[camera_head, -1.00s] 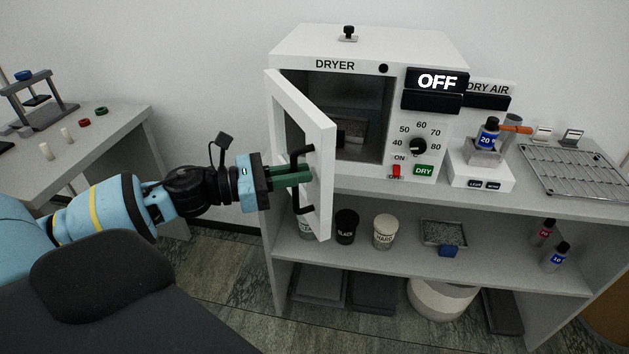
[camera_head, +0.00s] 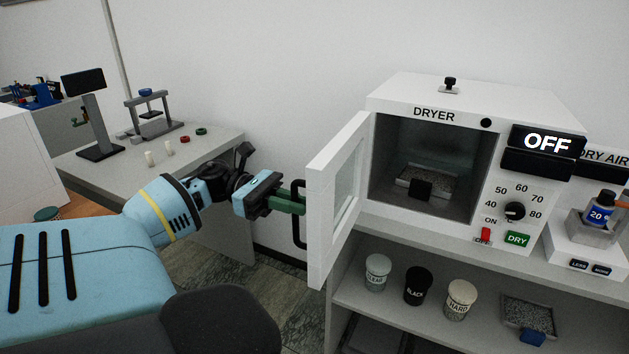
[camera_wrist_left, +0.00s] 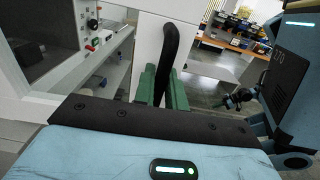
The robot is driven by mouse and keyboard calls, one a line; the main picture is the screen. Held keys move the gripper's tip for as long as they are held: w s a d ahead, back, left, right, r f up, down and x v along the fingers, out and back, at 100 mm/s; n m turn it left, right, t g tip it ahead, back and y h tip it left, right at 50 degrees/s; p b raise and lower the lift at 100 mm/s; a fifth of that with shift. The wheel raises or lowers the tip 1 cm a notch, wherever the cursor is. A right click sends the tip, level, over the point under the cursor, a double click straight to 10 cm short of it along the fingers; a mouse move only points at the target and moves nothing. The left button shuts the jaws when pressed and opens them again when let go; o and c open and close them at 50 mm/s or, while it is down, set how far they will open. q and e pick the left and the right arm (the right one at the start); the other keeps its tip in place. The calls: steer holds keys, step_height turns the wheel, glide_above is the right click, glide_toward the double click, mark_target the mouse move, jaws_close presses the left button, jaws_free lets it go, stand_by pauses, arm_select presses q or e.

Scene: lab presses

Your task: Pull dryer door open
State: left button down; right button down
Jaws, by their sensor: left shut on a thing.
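The white dryer (camera_head: 480,100) stands on the shelf unit, its display reading OFF. Its door (camera_head: 322,205) is hinged on the left and swung wide open toward the left. The chamber shows a tray (camera_head: 420,177) of grey granules with a black block at its front. The black door handle (camera_head: 299,232) is on the door's outer face. My left gripper (camera_head: 298,200) is shut on the handle with its green fingers. In the left wrist view the fingers (camera_wrist_left: 162,88) close around the dark handle bar (camera_wrist_left: 169,50).
A shelf below holds white and black cups (camera_head: 414,287) and a granule tray (camera_head: 527,312). A DRY AIR unit (camera_head: 600,225) with a bottle stands at the right. A side table (camera_head: 215,150) with a small press (camera_head: 152,115) stands behind my left arm.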

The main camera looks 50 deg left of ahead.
arm_select(q)
steer(key=a, duration=0.2)
steer(key=shift+s+a+r, duration=0.1)
steer(key=shift+s+a, duration=0.15)
steer(key=shift+a, duration=0.05)
arm_select(e)
steer(key=shift+s+f, duration=0.25)
steer(key=shift+s, duration=0.1)
steer(key=shift+s, duration=0.1)
arm_select(q)
steer(key=c, duration=1.5)
jaws_free()
steer(key=shift+c, duration=0.2)
